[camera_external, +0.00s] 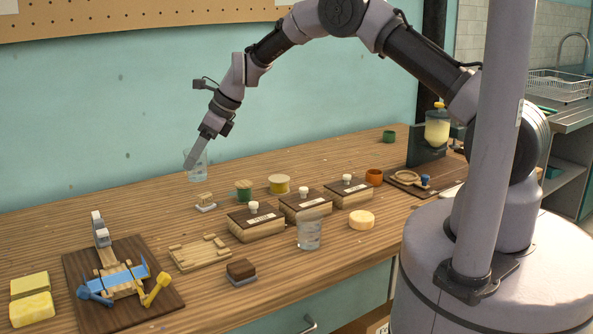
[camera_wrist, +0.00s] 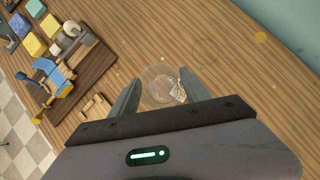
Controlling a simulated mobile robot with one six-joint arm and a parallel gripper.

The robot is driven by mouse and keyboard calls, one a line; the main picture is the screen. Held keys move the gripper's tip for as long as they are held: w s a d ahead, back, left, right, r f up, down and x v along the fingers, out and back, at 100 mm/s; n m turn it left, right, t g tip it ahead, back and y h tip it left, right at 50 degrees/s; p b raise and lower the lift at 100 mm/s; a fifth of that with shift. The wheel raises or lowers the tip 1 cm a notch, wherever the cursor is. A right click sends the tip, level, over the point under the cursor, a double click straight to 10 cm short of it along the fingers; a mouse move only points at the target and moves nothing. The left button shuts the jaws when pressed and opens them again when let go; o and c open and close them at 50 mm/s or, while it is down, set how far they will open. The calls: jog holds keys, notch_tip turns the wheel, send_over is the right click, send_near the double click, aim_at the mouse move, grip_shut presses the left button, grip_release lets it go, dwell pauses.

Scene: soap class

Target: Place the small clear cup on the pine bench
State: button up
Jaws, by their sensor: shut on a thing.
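A clear cup (camera_external: 200,171) with a pale label is between the fingers of my gripper (camera_external: 192,163), near the back of the pine bench (camera_external: 90,222). In the wrist view the same cup (camera_wrist: 160,86) sits upright between the two fingertips (camera_wrist: 162,92), with bench wood behind it. I cannot tell whether its base touches the bench or hangs just above it. A second clear cup (camera_external: 310,233) with markings stands near the bench's front edge.
The wall is close behind. Bench around the held cup is bare.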

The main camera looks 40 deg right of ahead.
jog(key=w+d+m+t+h+b, duration=0.1)
jog(key=w+d+m+h, duration=0.2)
jog(key=d, duration=1.1)
jog(key=w+d+m+t+b, duration=0.1)
jog(key=w+d+m+t, duration=0.3)
jog(key=d, duration=1.1)
jog(key=s+d+m+g+h+b, duration=0.15)
jog(key=d+m, duration=0.25)
jog(key=d, duration=0.8)
jog(key=s+d+m+g+h+b, duration=0.1)
jog(key=s+d+m+h, duration=0.25)
jog(key=d, duration=0.85)
jog(key=shift+y, duration=0.4)
notch_tip(320, 180, down, 10)
jog(key=b, duration=0.3)
jog(key=shift+w+d+r+b, duration=0.1)
jog(key=shift+d+r+b, duration=0.1)
jog(key=shift+b, duration=0.15)
jog(key=shift+f, duration=0.15)
jog(key=o, duration=1.4)
